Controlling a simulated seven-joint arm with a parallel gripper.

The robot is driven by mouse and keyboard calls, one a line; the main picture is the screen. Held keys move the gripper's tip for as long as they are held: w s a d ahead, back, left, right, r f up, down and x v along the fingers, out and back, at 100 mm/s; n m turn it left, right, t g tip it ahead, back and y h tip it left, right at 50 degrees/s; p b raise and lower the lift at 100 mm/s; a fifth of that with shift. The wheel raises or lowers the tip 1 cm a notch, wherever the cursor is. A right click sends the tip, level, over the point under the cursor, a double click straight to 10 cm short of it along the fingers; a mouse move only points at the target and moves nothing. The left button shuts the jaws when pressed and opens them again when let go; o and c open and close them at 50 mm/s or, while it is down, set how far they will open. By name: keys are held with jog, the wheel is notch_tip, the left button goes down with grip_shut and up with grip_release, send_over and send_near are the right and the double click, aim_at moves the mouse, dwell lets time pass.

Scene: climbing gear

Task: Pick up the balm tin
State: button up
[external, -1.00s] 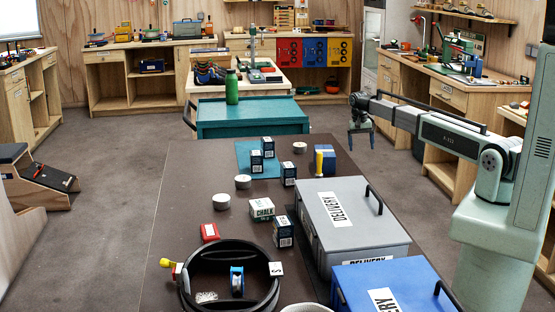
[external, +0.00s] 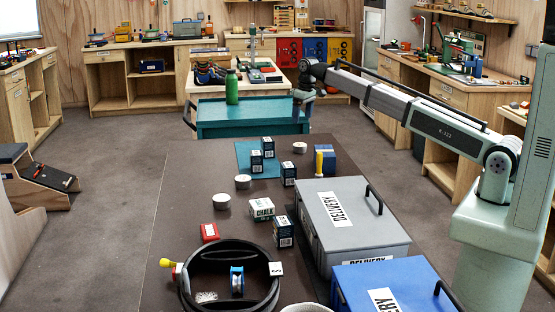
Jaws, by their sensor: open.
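Three small, low, round whitish items that look like tins or rolls are on the dark table: one near the left edge (external: 221,201), one a little farther back (external: 243,181), and one near the far end (external: 300,148). I cannot tell which is the balm tin, as no label is readable. My gripper (external: 303,103) is open and empty, raised beyond the far end of the table, in front of the teal cart's right side in the picture. It is apart from all three round items. Its fingers are small and hard to make out.
Dark blue-and-white boxes (external: 283,231) and a white chalk box (external: 262,208) stand among the round items. A grey delivery case (external: 370,235) and a blue one (external: 390,290) fill the right side. A black round tray (external: 187,285) is in front. The table's left strip is clear.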

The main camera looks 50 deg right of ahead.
send_over(300, 145)
notch_tip(300, 145, down, 8)
jog(key=shift+r, duration=0.1)
jog(key=shift+w+d+f, duration=0.1)
jog(key=shift+d+f, duration=0.05)
jog(key=shift+f, duration=1.2)
jog(key=shift+w+d+f, duration=0.1)
jog(key=shift+f, duration=1.2)
jog(key=shift+s, duration=0.1)
jog(key=c, duration=1.2)
